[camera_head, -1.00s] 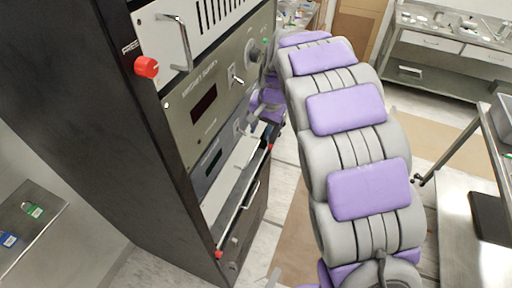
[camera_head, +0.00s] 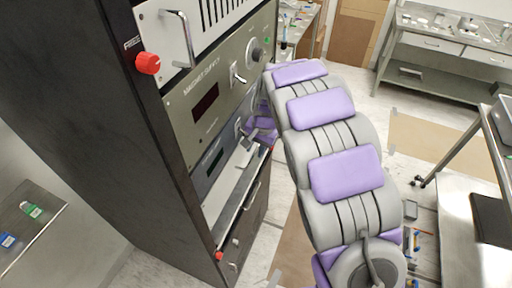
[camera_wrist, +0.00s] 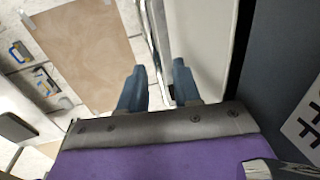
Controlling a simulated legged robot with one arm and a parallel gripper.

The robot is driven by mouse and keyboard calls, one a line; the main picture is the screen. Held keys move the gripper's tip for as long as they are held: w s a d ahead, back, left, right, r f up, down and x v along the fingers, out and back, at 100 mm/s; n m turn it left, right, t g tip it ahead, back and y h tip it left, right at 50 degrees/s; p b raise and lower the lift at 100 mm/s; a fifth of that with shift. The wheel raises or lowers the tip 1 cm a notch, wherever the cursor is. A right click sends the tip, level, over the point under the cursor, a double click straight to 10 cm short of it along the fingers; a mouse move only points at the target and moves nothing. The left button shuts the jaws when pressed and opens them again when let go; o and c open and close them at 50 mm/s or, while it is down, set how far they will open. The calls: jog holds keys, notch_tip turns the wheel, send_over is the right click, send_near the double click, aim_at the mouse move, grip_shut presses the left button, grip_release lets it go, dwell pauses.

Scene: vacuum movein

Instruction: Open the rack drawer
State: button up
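The tall dark rack (camera_head: 95,130) stands at the left of the head view. Low on its front is the drawer (camera_head: 225,210), a pale strip with red ends, below the grey-green instrument panels. My gripper (camera_head: 246,152) is partly hidden by my arm and sits close to the drawer's far half. In the wrist view, my gripper's (camera_wrist: 158,74) two blue-grey fingers are apart. A thin metal handle bar (camera_wrist: 152,42) runs between them, beside the pale drawer front (camera_wrist: 198,40). Whether either finger touches the bar is not clear.
A red knob (camera_head: 147,63) and an upper handle (camera_head: 181,38) stick out of the rack. A side table (camera_head: 28,225) is at the lower left, a wheeled table (camera_head: 470,230) at the right. The floor in front of the rack is partly clear, with a brown mat (camera_wrist: 85,45).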

grip_shut()
jog(key=shift+r, duration=0.1)
dwell(1.1)
